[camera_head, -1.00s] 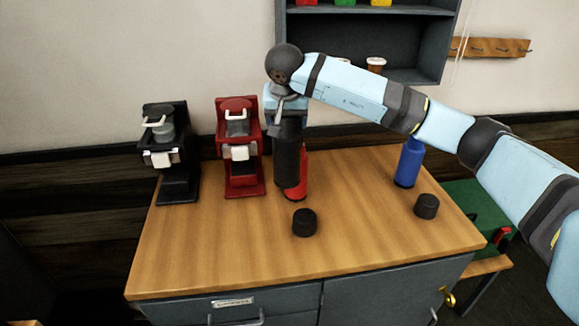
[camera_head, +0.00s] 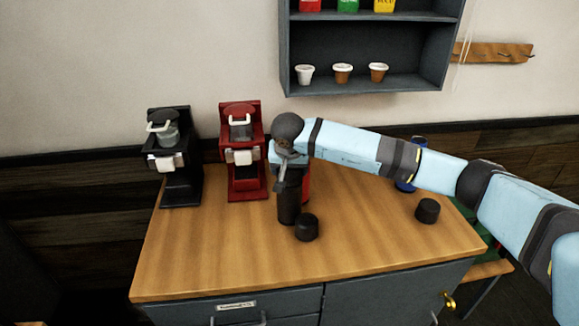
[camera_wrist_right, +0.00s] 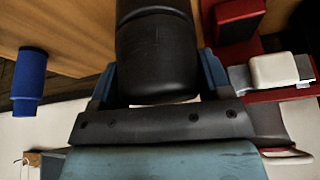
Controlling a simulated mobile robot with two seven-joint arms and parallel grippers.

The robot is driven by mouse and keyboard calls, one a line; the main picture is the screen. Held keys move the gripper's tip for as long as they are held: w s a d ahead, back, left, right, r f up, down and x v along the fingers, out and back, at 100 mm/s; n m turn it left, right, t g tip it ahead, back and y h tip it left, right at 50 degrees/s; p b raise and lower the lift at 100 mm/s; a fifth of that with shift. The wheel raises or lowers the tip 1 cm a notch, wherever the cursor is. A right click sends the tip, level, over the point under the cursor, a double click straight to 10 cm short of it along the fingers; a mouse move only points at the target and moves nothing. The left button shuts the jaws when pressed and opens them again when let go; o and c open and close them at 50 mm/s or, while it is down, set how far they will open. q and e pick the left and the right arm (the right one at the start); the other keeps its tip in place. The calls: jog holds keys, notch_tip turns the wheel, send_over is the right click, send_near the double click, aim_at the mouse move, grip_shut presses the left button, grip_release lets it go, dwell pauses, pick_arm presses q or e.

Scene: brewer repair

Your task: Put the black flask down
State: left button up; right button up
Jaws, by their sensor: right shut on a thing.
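The black flask (camera_head: 288,209) is upright on or just above the wooden tabletop (camera_head: 215,258); I cannot tell for sure whether its base touches. My right gripper (camera_head: 287,183) is shut on its upper part, coming from above. In the right wrist view the black flask (camera_wrist_right: 157,55) sits between the two blue-grey fingers of the gripper (camera_wrist_right: 158,78). A red flask (camera_head: 306,184) stands just behind it, mostly hidden. My left gripper is not in view.
A black lid (camera_head: 306,228) lies close in front of the black flask, another black lid (camera_head: 427,210) at the right. A blue flask (camera_head: 404,183) is partly behind my arm. A red brewer (camera_head: 245,180) and a black brewer (camera_head: 181,185) stand left. The tabletop's front left is clear.

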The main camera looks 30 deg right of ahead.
jog(key=shift+f, duration=0.1)
jog(key=o, duration=1.6)
